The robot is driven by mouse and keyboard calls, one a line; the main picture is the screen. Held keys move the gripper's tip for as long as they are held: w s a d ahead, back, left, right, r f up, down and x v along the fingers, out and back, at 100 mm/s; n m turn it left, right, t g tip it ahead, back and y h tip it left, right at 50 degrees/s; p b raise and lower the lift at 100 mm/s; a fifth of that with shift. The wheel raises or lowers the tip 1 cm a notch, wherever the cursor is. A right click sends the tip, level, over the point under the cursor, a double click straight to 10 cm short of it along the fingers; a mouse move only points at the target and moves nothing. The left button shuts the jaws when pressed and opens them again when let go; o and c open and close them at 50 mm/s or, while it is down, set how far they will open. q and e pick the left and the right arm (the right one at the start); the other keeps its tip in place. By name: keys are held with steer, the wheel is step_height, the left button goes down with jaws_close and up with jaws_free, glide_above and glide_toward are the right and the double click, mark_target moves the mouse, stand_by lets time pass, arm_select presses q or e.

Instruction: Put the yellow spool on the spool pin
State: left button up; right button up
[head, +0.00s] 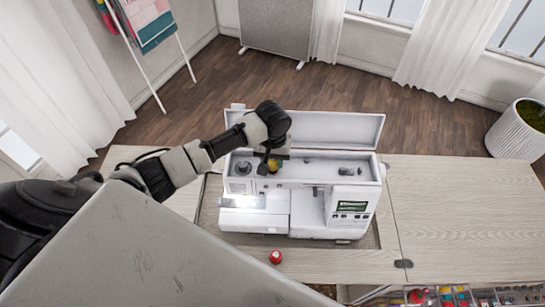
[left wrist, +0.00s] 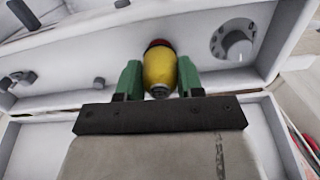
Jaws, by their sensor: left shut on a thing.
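The yellow spool (head: 274,166) is in my left gripper (head: 267,164), over the open top compartment of the white sewing machine (head: 300,207). In the left wrist view the spool (left wrist: 160,72) sits between the two green fingers of the gripper (left wrist: 159,70), which are shut on its sides. Its far end looks dark red and its near end is grey. I cannot tell whether the spool touches the machine. I cannot make out the spool pin for certain; it may be hidden by the spool or gripper. My right gripper is not in view.
The machine's raised lid (head: 340,128) stands behind the compartment. A round dial (left wrist: 235,45) is to the right of the spool in the left wrist view. A red spool (head: 276,257) is on the wooden table (head: 450,210) in front. The table's right side is clear.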

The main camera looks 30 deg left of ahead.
arm_select(q)
steer(key=o, duration=1)
steer(key=shift+r, duration=0.1)
step_height(320, 180, up, 11)
steer(key=b, duration=0.2)
steer(key=shift+f+b, duration=0.2)
steer(key=shift+b, duration=0.1)
steer(key=shift+s+f, duration=0.1)
